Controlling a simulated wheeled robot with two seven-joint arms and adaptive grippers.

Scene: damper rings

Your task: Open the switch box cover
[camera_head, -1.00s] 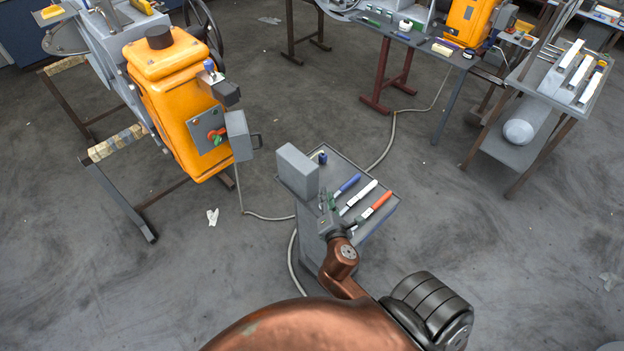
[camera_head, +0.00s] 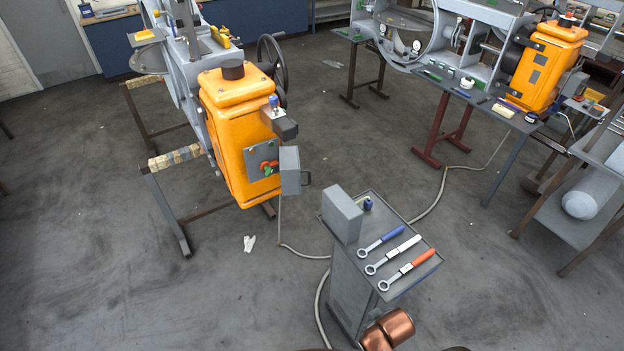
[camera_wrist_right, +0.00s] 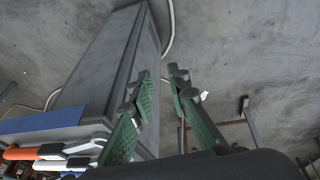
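The orange machine (camera_head: 238,130) stands at the left in the head view. A grey plate (camera_head: 256,166) with a red and green switch is on its front. A grey box-shaped cover (camera_head: 290,170) with a small handle (camera_head: 306,178) sticks out at the plate's right edge. The switch is exposed; I cannot see the hinge. My right gripper (camera_wrist_right: 160,75) shows only in the wrist view, with its green-padded fingers apart and nothing between them. It is beside the grey cabinet (camera_wrist_right: 105,70), away from the cover. My left gripper is not in view.
A grey tool cart (camera_head: 352,285) stands right of the machine, carrying a grey block (camera_head: 342,214) and blue, white and red-handled wrenches (camera_head: 408,269). A cable (camera_head: 300,254) lies on the floor. A second orange machine (camera_head: 545,65) is at the back right.

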